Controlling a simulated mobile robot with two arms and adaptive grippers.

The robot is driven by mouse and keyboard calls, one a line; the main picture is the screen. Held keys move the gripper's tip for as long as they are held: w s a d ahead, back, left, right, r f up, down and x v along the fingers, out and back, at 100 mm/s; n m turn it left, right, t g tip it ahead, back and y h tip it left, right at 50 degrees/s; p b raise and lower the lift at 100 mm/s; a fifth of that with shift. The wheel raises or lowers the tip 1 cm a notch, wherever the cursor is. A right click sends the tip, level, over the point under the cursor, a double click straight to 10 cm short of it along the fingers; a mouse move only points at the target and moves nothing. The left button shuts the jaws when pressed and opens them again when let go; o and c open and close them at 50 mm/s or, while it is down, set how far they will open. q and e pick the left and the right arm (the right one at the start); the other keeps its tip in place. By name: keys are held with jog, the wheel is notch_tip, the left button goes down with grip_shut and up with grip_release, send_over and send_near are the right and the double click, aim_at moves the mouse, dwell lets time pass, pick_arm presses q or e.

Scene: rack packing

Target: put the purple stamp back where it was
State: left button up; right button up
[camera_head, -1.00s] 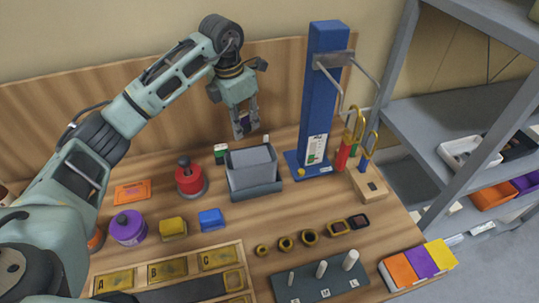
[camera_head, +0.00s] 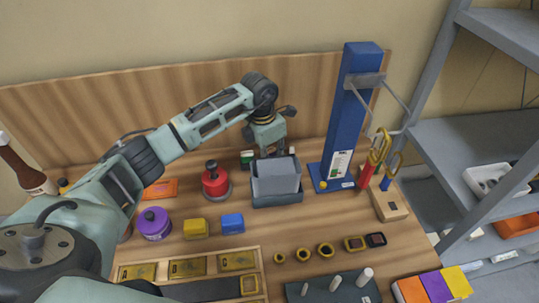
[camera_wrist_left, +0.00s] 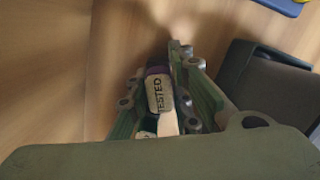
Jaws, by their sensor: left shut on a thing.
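The purple stamp shows in the left wrist view as a pale block marked "TESTED" (camera_wrist_left: 160,96) with a purple edge, between the fingers of my left gripper (camera_wrist_left: 158,85). My left gripper is shut on it. In the head view my left gripper (camera_head: 270,150) is low behind the grey tray of cards, and the stamp is hidden there. I cannot tell whether the held stamp touches the table. My right gripper is not in view.
The tray (camera_head: 278,200) with grey cards (camera_head: 277,178) stands right in front of the gripper. A red round-handled stamp (camera_head: 215,181) is to its left. A blue post (camera_head: 350,125) stands to its right, and the wooden back panel (camera_head: 190,110) is behind.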

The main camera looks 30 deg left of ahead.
pick_arm(q)
jog(key=shift+f, duration=0.2)
jog(key=o, duration=0.9)
jog(key=shift+r, duration=0.1)
jog(key=shift+r, duration=0.55)
jog(key=r, duration=0.3)
jog(key=r+b, duration=0.1)
jog(key=r, duration=0.2)
jog(key=s+r+b, duration=0.1)
jog(key=r, duration=0.2)
jog(key=shift+a+r, duration=0.3)
jog(key=shift+a, duration=0.05)
jog(key=shift+s+r, duration=0.1)
jog(key=shift+r, duration=0.65)
